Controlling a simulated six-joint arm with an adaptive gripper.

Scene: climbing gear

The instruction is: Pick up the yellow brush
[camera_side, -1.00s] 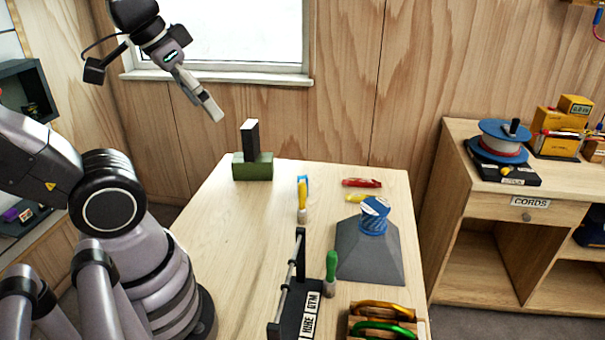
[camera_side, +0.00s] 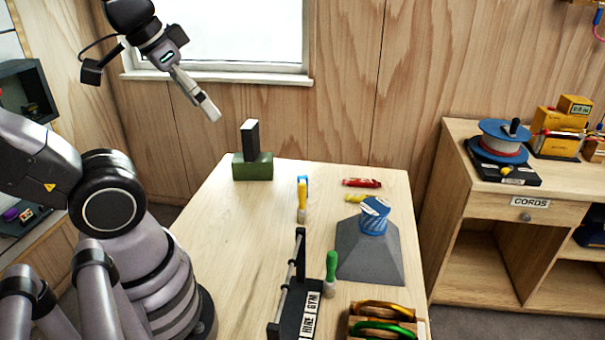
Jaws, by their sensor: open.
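The yellow brush (camera_side: 302,200) stands or leans near the middle of the table, pale end downward, with a blue thing touching or close behind its top. My gripper (camera_side: 211,108) is high above the table's far left corner, well up and to the left of the brush. It is open and nothing shows in it. Its fingers point down and to the right, seen nearly edge-on.
A green block with a dark upright piece (camera_side: 252,160) stands at the far left. A black rack (camera_side: 290,290) and a green-handled brush (camera_side: 331,272) are nearer. A grey pyramid base (camera_side: 370,250) with a blue spool, red and yellow items, and carabiners occupy the right. The left tabletop is clear.

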